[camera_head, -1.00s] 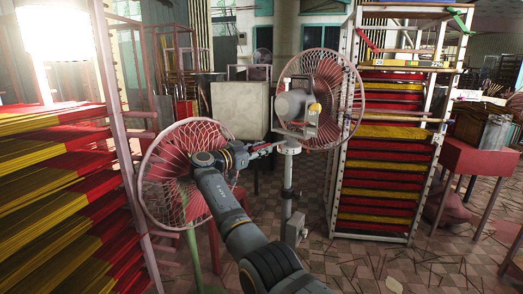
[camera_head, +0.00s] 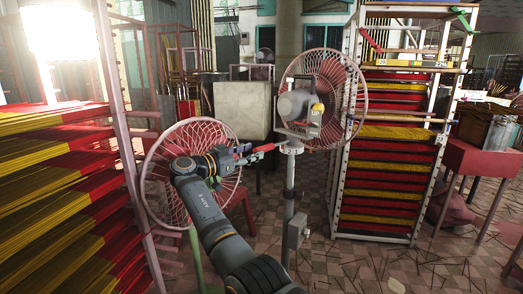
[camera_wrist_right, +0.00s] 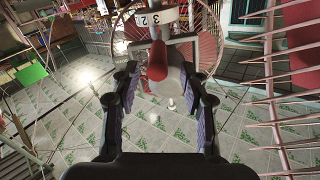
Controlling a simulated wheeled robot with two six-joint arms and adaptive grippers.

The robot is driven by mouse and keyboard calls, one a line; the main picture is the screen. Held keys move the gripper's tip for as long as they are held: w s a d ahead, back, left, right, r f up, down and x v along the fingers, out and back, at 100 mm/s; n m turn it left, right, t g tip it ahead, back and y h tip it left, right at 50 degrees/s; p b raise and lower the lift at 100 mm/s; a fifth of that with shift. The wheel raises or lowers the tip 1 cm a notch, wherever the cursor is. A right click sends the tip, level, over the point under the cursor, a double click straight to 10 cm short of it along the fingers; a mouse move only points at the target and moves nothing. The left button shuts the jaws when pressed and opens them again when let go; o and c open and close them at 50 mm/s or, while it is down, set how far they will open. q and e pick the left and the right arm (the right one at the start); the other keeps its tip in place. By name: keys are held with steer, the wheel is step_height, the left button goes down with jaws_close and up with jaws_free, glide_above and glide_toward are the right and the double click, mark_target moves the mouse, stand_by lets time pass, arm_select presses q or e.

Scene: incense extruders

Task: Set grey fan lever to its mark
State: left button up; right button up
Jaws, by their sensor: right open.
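The grey-bodied fan (camera_head: 297,104) with a pinkish cage stands on a grey pole at the centre. Its lever (camera_head: 265,147) has a red handle and sticks out to the left below the motor. A white scale (camera_wrist_right: 150,20) with the figures 3 and 2 shows at the lever's far end in the right wrist view. My right gripper (camera_head: 250,154) is at the lever's free end. In the wrist view the red handle (camera_wrist_right: 157,62) lies between the open fingers (camera_wrist_right: 160,105), with gaps on both sides. My left gripper is not in view.
A second pink fan cage (camera_head: 165,195) stands behind my right arm. A rack of red and yellow incense (camera_head: 388,160) is on the right, another rack (camera_head: 50,190) on the left. A pale box (camera_head: 242,110) stands behind. The tiled floor (camera_head: 345,270) has scattered sticks.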

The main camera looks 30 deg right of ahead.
steer(key=v, duration=0.6)
steer(key=shift+f, duration=0.1)
